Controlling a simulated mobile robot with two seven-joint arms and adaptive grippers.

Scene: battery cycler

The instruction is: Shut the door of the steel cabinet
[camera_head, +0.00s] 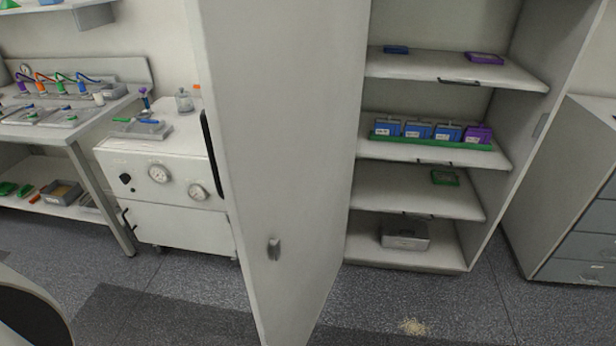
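The steel cabinet (520,165) stands open at the right of the head view. Its pale grey door (285,130) is swung out toward me and fills the middle of the picture. A long dark handle (212,155) runs along the door's left edge, and a small grey latch knob (273,248) sits lower on the door. The shelves hold blue and purple boxes on a green tray (430,143), small blue, purple and green items, and a grey metal box (404,235) at the bottom. Neither of my grippers is in view.
A white cabinet with gauges (165,180) stands left of the door, and a lab bench (60,125) is farther left. A grey drawer unit (570,200) stands at the right. Pale crumbs (412,327) lie on the otherwise clear floor before the shelves.

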